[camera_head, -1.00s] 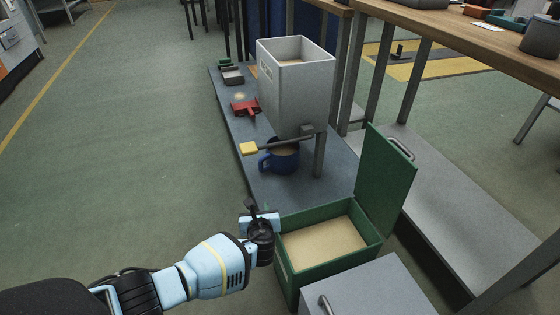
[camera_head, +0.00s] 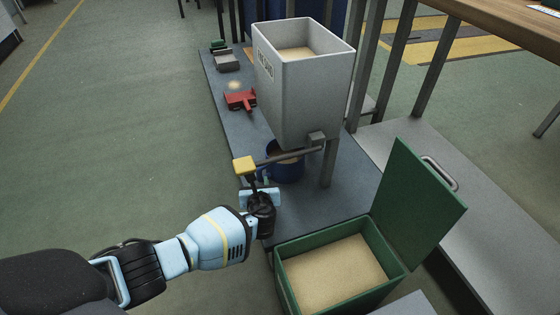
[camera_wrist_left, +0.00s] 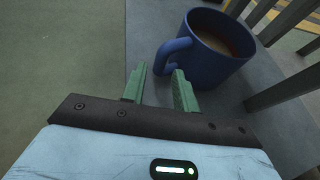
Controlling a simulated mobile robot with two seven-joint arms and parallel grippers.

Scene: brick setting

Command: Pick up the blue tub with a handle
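The blue tub (camera_head: 289,168) stands upright on the grey platform under the hopper, with sand-coloured contents. In the head view the hopper's lever and my left gripper partly hide it. In the left wrist view the blue tub (camera_wrist_left: 215,58) shows its handle (camera_wrist_left: 170,57) facing my gripper. My left gripper (camera_head: 259,180) is in front of the tub, near its handle side. In the left wrist view its green fingers (camera_wrist_left: 160,78) are apart with nothing between them, just short of the handle. My right gripper is not in view.
A white hopper (camera_head: 290,100) on legs stands over the tub, with a yellow-ended lever (camera_head: 245,166) close above my left gripper. A green open box (camera_head: 290,298) of sand is at the front right. A red tool (camera_head: 240,99) lies on the grey platform (camera_head: 230,130). Floor at left is clear.

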